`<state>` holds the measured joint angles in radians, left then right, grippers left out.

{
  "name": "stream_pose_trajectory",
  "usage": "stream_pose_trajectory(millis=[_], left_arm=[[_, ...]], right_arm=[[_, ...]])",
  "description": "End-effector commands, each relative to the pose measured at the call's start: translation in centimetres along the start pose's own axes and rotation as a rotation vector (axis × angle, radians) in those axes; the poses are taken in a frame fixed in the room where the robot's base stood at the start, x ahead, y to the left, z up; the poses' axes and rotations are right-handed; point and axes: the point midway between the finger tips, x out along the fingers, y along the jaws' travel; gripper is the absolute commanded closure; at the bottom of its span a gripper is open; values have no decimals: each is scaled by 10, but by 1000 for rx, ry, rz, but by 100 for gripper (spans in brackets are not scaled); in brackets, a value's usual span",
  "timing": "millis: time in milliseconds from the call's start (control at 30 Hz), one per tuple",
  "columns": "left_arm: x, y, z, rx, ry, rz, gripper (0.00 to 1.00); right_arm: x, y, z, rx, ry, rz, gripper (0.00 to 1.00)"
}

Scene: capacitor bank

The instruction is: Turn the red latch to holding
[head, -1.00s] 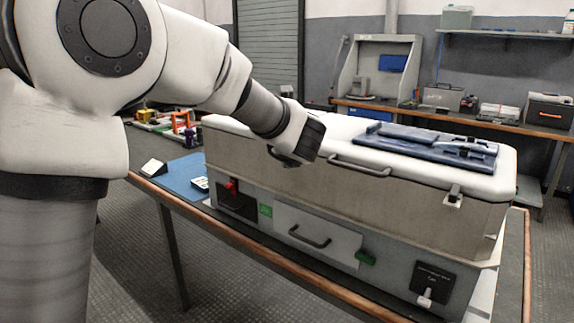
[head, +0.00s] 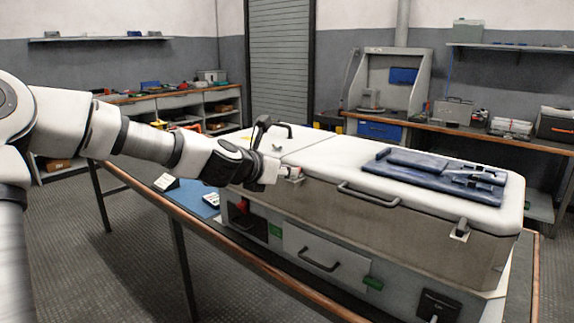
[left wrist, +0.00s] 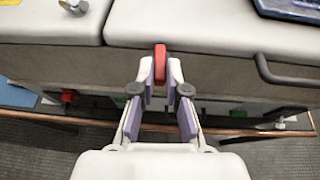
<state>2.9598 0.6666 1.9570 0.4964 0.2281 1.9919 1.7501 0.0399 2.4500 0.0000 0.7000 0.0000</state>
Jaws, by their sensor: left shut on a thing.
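A small red latch (left wrist: 160,65) stands upright at the front edge of the case lid, in line with the seam between two lid sections, in the left wrist view. My left gripper (left wrist: 160,82) is shut on it, its two fingertips on either side. Any marking for the latch position is not readable. My right gripper is in neither view.
The case stands on a wood-edged bench (head: 185,213). A second red part (head: 241,206) sits on the dark panel low on the front. Dark handles (head: 368,195) and green tabs stick out of the front. A blue clipboard-like tray (head: 440,178) lies on the lid.

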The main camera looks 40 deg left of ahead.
Motion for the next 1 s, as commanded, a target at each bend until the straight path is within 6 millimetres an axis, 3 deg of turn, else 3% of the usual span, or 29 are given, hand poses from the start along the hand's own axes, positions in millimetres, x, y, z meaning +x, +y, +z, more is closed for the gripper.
stream_pose_trajectory(millis=[533,567,600,1000], left_arm=[[0,2,2,14,-4,-25,100],[-1,2,2,14,-4,-24,80],[-1,2,2,14,-4,-25,76],[1,-1,-2,0,-1,14,76]], right_arm=[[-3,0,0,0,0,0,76],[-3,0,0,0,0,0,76],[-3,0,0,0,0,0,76],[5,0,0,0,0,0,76]])
